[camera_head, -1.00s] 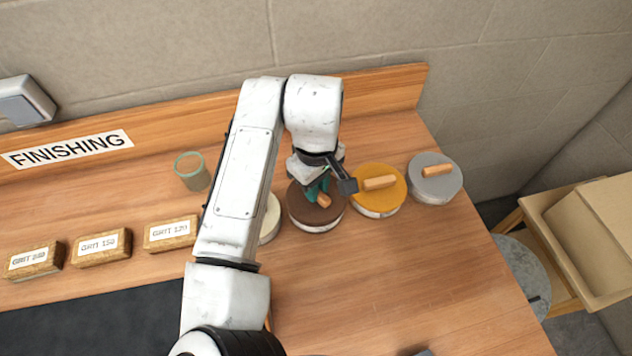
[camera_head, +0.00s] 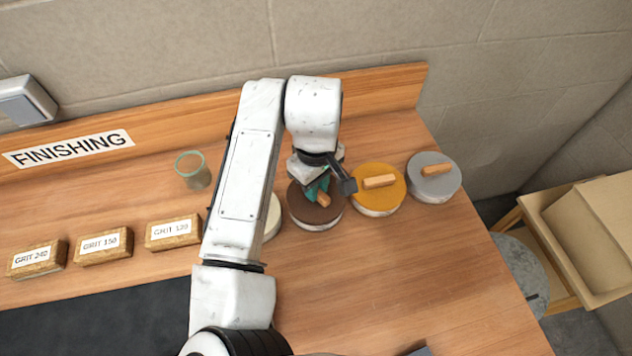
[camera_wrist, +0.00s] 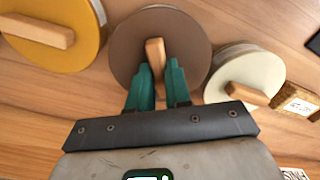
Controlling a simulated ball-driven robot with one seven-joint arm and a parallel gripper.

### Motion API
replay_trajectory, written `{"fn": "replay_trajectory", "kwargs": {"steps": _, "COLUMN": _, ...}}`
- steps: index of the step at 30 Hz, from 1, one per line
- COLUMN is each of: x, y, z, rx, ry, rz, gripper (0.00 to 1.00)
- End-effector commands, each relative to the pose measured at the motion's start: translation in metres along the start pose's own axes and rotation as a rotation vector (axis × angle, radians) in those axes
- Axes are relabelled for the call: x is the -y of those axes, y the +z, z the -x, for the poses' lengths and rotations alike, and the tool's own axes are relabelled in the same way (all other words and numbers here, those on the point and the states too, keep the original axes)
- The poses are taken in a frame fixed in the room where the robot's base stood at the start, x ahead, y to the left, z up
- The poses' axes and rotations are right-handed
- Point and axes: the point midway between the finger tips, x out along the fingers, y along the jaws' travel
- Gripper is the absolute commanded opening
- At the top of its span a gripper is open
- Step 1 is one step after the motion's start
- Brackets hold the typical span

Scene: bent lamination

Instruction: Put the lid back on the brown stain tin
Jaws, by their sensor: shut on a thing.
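The brown lid (camera_head: 300,212) is a round disc with a wooden bar handle (camera_head: 323,200). It lies over the pale body of the brown stain tin (camera_head: 318,227), with no clear gap between them; I cannot tell whether it is fully seated. My gripper (camera_head: 318,188) points down over the lid, with its teal fingers shut on the handle. In the wrist view the brown lid (camera_wrist: 190,35) shows level below my gripper (camera_wrist: 159,75), and its handle (camera_wrist: 155,52) sits between the fingertips. The lid hides the tin's rim there.
A yellow-lidded tin (camera_head: 388,197) stands close on the right, with a grey-lidded tin (camera_head: 440,183) beyond. A cream-lidded tin (camera_wrist: 262,70) stands on the other side, mostly behind my arm in the head view. A glass jar (camera_head: 193,170) and sanding blocks (camera_head: 103,245) are left.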

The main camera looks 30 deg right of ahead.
Motion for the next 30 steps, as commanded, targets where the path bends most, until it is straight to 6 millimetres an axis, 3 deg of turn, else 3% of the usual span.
{"fn": "replay_trajectory", "kwargs": {"steps": 7, "x": 0.0, "y": 0.0, "z": -0.0001, "rx": 0.0, "ry": 0.0, "rz": 0.0, "gripper": 0.0}}
{"fn": "replay_trajectory", "kwargs": {"steps": 8, "x": -0.0001, "y": 0.0, "z": -0.0001, "rx": 0.0, "ry": 0.0, "rz": 0.0, "gripper": 0.19}}
{"fn": "replay_trajectory", "kwargs": {"steps": 12, "x": -0.0001, "y": 0.0, "z": -0.0001, "rx": 0.0, "ry": 0.0, "rz": 0.0, "gripper": 0.33}}
{"fn": "replay_trajectory", "kwargs": {"steps": 17, "x": -0.0001, "y": 0.0, "z": -0.0001, "rx": 0.0, "ry": 0.0, "rz": 0.0, "gripper": 0.48}}
{"fn": "replay_trajectory", "kwargs": {"steps": 22, "x": -0.0001, "y": 0.0, "z": -0.0001, "rx": 0.0, "ry": 0.0, "rz": -0.001, "gripper": 0.48}}
{"fn": "replay_trajectory", "kwargs": {"steps": 30, "x": -0.0002, "y": 0.0, "z": -0.0002, "rx": 0.0, "ry": 0.0, "rz": -0.001, "gripper": 0.73}}
